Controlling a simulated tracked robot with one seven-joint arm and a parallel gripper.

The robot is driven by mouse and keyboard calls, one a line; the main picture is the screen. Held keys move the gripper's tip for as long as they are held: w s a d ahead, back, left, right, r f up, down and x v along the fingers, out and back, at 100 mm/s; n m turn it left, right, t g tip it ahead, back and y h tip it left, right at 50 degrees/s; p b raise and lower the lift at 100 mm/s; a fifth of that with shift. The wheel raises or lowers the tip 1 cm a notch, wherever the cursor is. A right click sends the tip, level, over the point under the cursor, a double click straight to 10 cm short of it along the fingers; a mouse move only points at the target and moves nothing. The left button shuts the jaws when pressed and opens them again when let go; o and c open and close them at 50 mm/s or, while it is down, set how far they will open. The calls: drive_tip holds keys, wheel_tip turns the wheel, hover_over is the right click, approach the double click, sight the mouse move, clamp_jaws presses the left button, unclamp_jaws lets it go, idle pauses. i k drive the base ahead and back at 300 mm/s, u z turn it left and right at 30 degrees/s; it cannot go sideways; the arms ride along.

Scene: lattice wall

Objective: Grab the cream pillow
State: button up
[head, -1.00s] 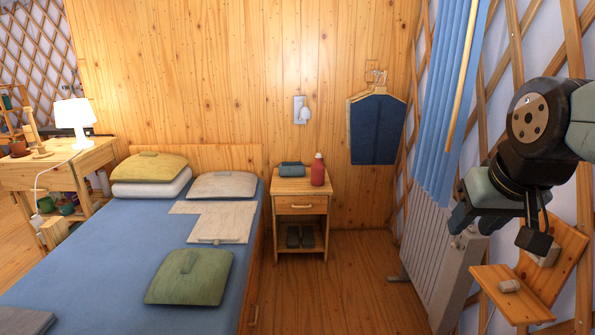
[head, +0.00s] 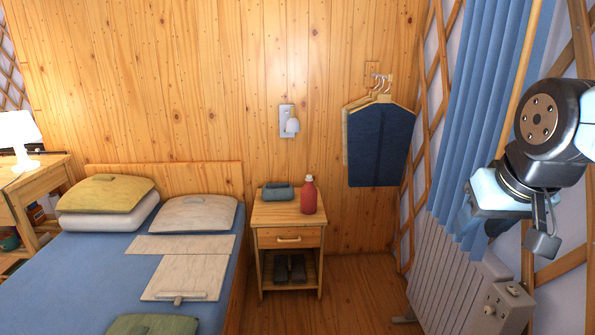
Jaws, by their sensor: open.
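A cream pillow (head: 195,214) with a small handle-like strip on top lies flat at the head of the bed (head: 75,262), on the right side. Left of it, a yellow-green pillow (head: 107,194) rests on a white pillow (head: 108,217). My gripper (head: 508,232) is open and empty, raised at the right side of the view in front of the radiator and curtain. It is far to the right of the cream pillow and apart from it.
Beige folded cloth pieces (head: 190,272) and a green pillow (head: 152,325) lie on the bed nearer me. A nightstand (head: 288,238) with a red bottle (head: 308,195) and a blue item (head: 278,192) stands right of the bed. A radiator (head: 455,275) is at right.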

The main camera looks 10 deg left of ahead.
sight(195, 213)
drive_tip(key=z, duration=0.1)
drive_tip(key=i, duration=1.1)
drive_tip(key=u, duration=1.65)
drive_tip(key=i, duration=0.5)
drive_tip(key=z, duration=0.05)
